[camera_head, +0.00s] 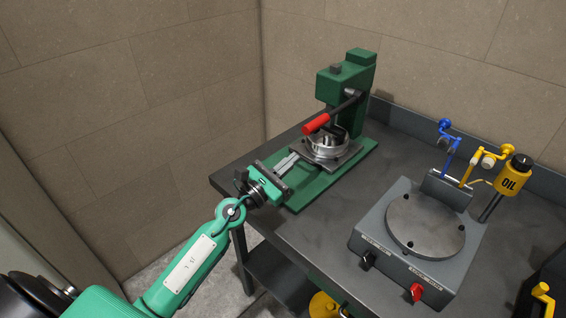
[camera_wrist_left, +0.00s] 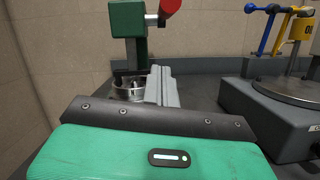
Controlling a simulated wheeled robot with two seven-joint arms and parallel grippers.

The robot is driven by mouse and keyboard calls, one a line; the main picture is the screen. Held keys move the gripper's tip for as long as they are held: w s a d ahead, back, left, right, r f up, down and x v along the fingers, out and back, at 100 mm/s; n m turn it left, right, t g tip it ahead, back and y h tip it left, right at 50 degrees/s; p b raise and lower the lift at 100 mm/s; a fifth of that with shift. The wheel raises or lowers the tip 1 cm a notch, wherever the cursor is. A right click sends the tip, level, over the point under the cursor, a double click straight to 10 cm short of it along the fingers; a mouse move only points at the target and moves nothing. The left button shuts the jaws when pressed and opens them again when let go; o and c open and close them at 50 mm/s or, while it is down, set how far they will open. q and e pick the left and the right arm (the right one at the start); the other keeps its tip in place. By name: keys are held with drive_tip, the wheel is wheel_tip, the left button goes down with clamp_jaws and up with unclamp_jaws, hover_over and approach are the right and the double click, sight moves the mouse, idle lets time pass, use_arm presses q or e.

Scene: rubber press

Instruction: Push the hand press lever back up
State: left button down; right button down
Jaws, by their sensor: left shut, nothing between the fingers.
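The green hand press (camera_head: 345,88) stands on its green base at the back of the dark table. Its lever (camera_head: 342,108) slants down toward the front left and ends in a red handle (camera_head: 316,124) above the round metal die (camera_head: 327,145). In the left wrist view the red handle (camera_wrist_left: 170,8) is at the top edge, above my gripper. My left gripper (camera_head: 292,160) is shut and empty, low in front of the press, with its fingers pointing toward the die. It looks apart from the handle. In the left wrist view my shut fingers (camera_wrist_left: 161,87) show right of the die. My right gripper is not in view.
A grey box with a round plate (camera_head: 425,224) and two switches stands to the right. Behind it are blue and yellow valves and a yellow oil can (camera_head: 513,177). Tiled walls close off the back and left. The dark table (camera_head: 320,222) is bare between press and box.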

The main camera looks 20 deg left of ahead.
use_arm(q)
drive_tip(key=w+d+r+p, duration=0.2)
drive_tip(key=w+r+p, duration=0.2)
drive_tip(key=r, duration=0.1)
drive_tip(key=shift+w+d+r+p, duration=0.15)
drive_tip(key=shift+w+d+p, duration=0.1)
drive_tip(key=shift+d+p, duration=0.1)
drive_tip(key=shift+r, duration=0.1)
idle(0.3)
